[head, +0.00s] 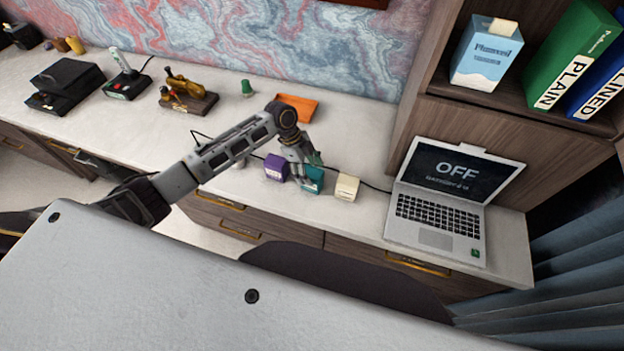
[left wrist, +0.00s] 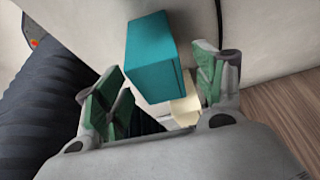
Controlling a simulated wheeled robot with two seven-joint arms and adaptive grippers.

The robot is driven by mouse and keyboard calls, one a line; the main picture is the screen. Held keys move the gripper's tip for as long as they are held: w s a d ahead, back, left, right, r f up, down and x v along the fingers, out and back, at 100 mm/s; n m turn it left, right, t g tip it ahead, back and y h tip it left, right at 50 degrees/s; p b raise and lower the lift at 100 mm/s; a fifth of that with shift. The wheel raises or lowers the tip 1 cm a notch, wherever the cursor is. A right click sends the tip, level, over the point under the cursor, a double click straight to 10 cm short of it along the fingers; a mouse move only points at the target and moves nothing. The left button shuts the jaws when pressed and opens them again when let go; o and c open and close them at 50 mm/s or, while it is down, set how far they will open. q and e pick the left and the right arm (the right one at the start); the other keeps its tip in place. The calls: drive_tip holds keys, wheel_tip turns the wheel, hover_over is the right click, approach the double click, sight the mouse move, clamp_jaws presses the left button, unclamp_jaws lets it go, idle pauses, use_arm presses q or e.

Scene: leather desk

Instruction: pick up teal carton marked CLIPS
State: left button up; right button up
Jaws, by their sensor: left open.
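The teal carton (head: 313,181) stands near the front edge of the desk in the head view, between a purple carton and a cream carton. Its marking is not readable. My left gripper (head: 304,176) is over it and hides part of it. In the left wrist view the teal carton (left wrist: 156,58) is just beyond and between the open green-padded fingers (left wrist: 160,90). I cannot tell whether the fingers touch it. My right gripper is not in view.
The purple carton (head: 275,167) stands close on the left, the cream carton (head: 346,187) close on the right. A cable runs behind them to the laptop (head: 437,210). An orange tray (head: 297,108) lies behind. The desk's front edge is near.

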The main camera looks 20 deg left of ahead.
use_arm(q)
drive_tip(key=shift+s+d+f, duration=0.15)
drive_tip(key=shift+d+f, duration=0.25)
drive_tip(key=shift+f, duration=0.15)
drive_tip(key=shift+p+x, duration=0.5)
drive_tip(key=shift+x, duration=1.3)
drive_tip(key=shift+d, duration=0.1)
drive_tip(key=c, duration=1.2)
